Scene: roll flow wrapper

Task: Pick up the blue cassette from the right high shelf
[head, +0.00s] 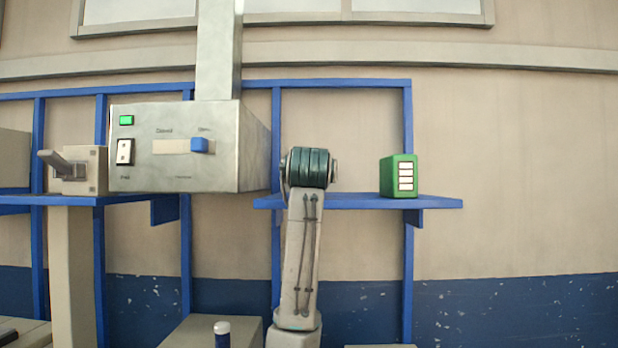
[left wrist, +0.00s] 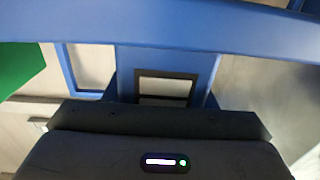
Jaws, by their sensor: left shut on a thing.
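In the left wrist view my left gripper (left wrist: 165,104) is shut on a blue block with a dark-framed pale window, which I take to be the blue cassette (left wrist: 127,64). Its outline blends with the blue shelf parts, so its edges are hard to tell. In the head view the right high shelf (head: 350,203) is blue. An arm link of mine rises in front of its left part, and no blue cassette shows there. Neither gripper's fingers show in the head view.
A green cassette (head: 399,176) with pale labels stands upright toward the shelf's right end; green also shows at the left of the wrist view (left wrist: 18,66). A grey machine box (head: 182,146) stands close to the shelf's left. Bare wall (head: 530,170) lies to the right.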

